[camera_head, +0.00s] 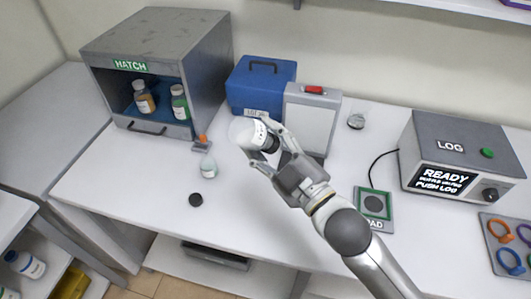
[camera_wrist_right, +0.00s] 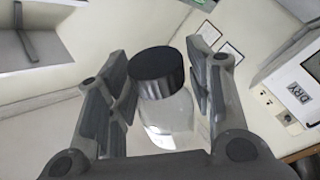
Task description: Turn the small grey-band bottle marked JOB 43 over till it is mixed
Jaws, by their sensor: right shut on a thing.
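My right gripper (camera_head: 262,147) is shut on a small clear bottle (camera_head: 244,132) with a black cap, held above the table in front of the blue case. In the head view the bottle lies tilted on its side, its pale round end up and left and its cap toward the gripper. A label with dark print shows on its side, but I cannot read it or make out a grey band. In the right wrist view the black cap (camera_wrist_right: 156,73) and clear body (camera_wrist_right: 168,118) sit between the fingers. My left gripper is not in view.
The HATCH box (camera_head: 160,40) holds two bottles.

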